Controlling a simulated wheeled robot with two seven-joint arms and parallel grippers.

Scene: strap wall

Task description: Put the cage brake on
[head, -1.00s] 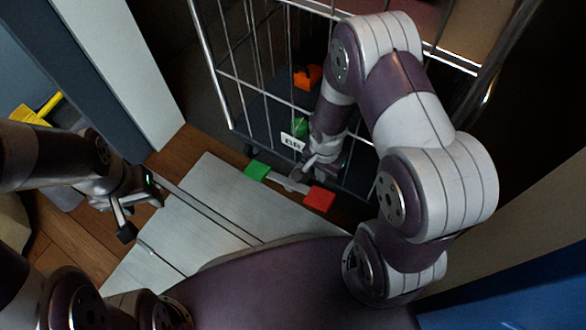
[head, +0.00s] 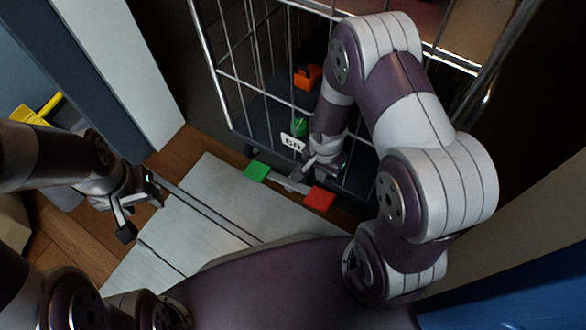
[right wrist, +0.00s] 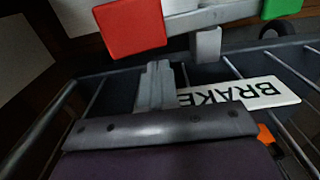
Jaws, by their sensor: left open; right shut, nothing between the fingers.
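The wire roll cage (head: 222,75) stands ahead, with a brake bar low at its near edge. The bar has a green pad (head: 256,171) at its left end and a red pad (head: 320,198) at its right end. My right gripper (head: 307,170) is shut and empty beside the bar, between the pads. In the right wrist view its fingertips (right wrist: 157,66) are just below the red pad (right wrist: 130,27); I cannot tell whether they touch the bar. The green pad (right wrist: 282,8) is at the upper right. My left gripper (head: 140,212) is open and empty, well left of the cage.
A white BRAKE sign (right wrist: 265,93) is on the cage, partly hidden by my right gripper. An orange item (head: 307,76) shows behind the wires. A grey ramp-like plate (head: 210,215) lies on the wooden floor before the cage. A pale post (head: 125,75) stands left.

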